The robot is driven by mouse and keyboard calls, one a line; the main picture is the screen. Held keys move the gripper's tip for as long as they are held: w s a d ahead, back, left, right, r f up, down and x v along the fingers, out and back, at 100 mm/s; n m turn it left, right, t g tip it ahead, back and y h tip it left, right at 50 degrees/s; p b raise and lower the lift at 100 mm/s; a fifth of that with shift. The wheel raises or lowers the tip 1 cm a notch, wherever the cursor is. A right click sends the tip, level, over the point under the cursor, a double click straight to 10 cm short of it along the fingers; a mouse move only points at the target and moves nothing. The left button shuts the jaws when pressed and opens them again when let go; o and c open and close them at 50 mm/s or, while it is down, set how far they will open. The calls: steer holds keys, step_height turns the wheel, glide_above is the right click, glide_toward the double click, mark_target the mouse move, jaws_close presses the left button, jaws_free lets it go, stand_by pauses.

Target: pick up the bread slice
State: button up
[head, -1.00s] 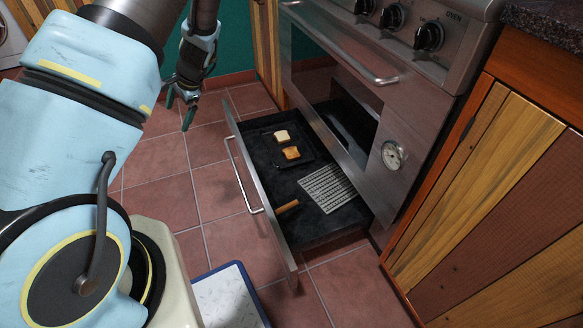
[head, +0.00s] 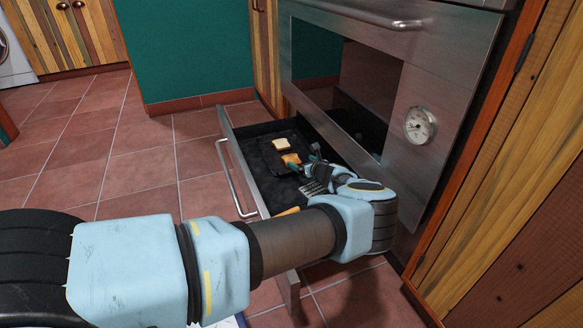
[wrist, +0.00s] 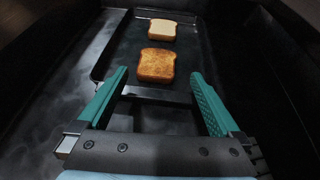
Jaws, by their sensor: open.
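Two bread slices lie on a dark tray (wrist: 103,62) inside the open oven drawer. The browned, toasted slice (wrist: 157,66) is the nearer one in the wrist view; it also shows in the head view (head: 291,160). The pale slice (wrist: 162,29) lies just beyond it and shows in the head view (head: 283,145). My gripper (wrist: 158,82) is open and empty, its green fingers spread wide. The toasted slice lies just ahead of the fingertips, between their lines. In the head view my gripper (head: 310,165) is low in the drawer beside the toasted slice. I cannot tell its exact height.
The drawer's front panel (head: 236,165) stands out from the steel oven (head: 440,80). A metal rack (head: 313,187) and a wooden-coloured piece (head: 287,211) in the drawer are partly hidden by my arm. Drawer walls close in around the gripper. The tiled floor at left is clear.

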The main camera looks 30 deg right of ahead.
mark_target(290, 157)
steer(key=b+x, duration=0.1)
steer(key=x, duration=0.3)
steer(key=shift+a+f+b, duration=0.1)
steer(key=shift+b, duration=0.2)
steer(key=b+x, duration=0.3)
steer(key=x, duration=0.1)
steer(key=shift+w+f+b, duration=0.3)
steer(key=shift+f+b, duration=0.05)
steer(key=shift+f, duration=0.05)
steer(key=shift+w, duration=0.25)
steer(key=shift+r, duration=0.1)
steer(key=c, duration=1)
